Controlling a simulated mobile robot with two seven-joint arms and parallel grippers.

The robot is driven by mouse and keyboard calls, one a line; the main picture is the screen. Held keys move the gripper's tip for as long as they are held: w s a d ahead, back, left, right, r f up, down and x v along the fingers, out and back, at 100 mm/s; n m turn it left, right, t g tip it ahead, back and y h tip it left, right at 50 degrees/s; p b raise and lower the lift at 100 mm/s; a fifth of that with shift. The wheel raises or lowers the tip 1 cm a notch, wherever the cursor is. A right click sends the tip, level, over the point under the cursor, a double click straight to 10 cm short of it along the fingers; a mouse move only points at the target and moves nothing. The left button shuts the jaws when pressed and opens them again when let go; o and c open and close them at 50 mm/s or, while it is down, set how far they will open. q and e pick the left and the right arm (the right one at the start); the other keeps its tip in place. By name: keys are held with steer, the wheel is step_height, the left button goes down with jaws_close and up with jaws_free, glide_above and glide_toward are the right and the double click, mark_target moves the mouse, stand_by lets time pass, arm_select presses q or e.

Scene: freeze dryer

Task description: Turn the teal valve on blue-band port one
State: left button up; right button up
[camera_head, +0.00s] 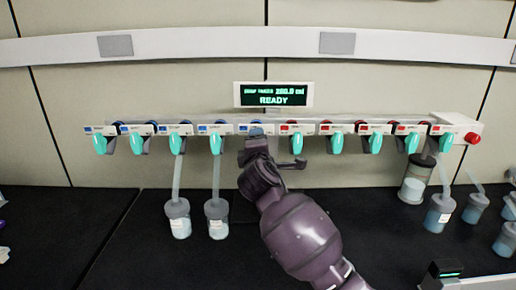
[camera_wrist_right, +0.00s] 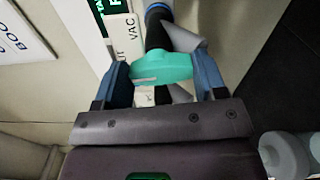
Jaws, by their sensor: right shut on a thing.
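A horizontal manifold (camera_head: 228,122) on the wall carries a row of teal valves, with blue-marked ports on the left and red-marked ports on the right. My right gripper (camera_head: 257,148) is at the rightmost blue-marked port and hides its valve in the head view. In the right wrist view, the teal valve (camera_wrist_right: 170,67) lies between the two blue fingers of my right gripper (camera_wrist_right: 163,80), which are shut on it. A black stem with a blue ring (camera_wrist_right: 158,12) runs up from the valve. Port numbers are too small to read. My left gripper is not in view.
A display (camera_head: 273,95) above the manifold reads READY. Two flasks (camera_head: 178,220) (camera_head: 216,220) hang at left under blue-marked ports. More flasks (camera_head: 438,215) stand at right. A red knob (camera_head: 472,138) is at the manifold's right end. The dark bench (camera_head: 90,225) is clear at front left.

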steer(key=shift+f+m, duration=0.15)
steer(key=shift+m, duration=0.45)
steer(key=o, duration=0.9)
steer(key=shift+s, duration=0.15)
steer(key=s+b, duration=0.1)
steer(key=s, duration=0.9)
steer(key=shift+s, duration=0.3)
